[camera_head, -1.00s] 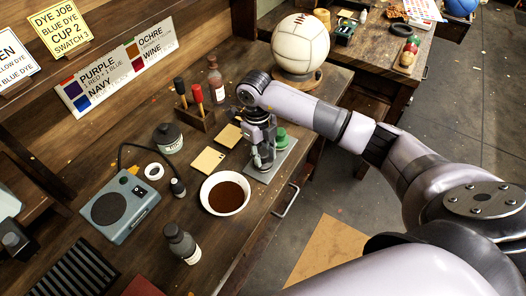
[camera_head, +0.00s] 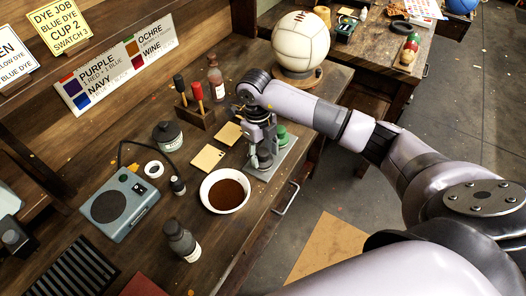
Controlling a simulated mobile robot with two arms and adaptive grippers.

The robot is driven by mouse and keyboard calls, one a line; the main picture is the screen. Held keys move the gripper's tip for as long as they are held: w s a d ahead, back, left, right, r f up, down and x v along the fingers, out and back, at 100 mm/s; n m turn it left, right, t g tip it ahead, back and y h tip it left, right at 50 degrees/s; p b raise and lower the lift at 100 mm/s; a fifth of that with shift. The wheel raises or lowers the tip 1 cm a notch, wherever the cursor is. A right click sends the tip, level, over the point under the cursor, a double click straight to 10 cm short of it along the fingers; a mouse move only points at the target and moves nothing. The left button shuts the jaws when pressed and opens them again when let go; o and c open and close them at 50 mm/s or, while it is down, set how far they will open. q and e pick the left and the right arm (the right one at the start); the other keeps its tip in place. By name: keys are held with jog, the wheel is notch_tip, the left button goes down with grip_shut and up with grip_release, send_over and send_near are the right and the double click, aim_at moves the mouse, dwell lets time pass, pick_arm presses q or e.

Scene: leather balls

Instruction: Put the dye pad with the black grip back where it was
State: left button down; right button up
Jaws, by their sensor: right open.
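My right gripper (camera_head: 262,158) reaches in from the right and points down over a grey tray (camera_head: 288,158) on the workbench. Its fingers are open. A dark shape stands between and below the fingers at the tray; it may be the dye pad with the black grip, but the fingers hide most of it. A dye pad with a green grip (camera_head: 281,137) stands on the tray, just right of the gripper. My left gripper is not in view.
A white bowl of brown dye (camera_head: 224,191) stands left of the tray. Tan swatches (camera_head: 207,158), a rack (camera_head: 195,118) with red and black handled tools, bottles (camera_head: 181,241) and a grey device (camera_head: 118,207) are nearby. A white ball (camera_head: 300,42) stands behind.

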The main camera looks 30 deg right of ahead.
aim_at(259, 149)
jog(key=shift+r, duration=0.3)
notch_tip(259, 149, up, 12)
jog(key=w+b, duration=0.1)
jog(key=b, duration=0.1)
jog(key=shift+w+a+f+b, duration=0.15)
jog(key=shift+a+b, duration=0.1)
jog(key=shift+b, duration=0.05)
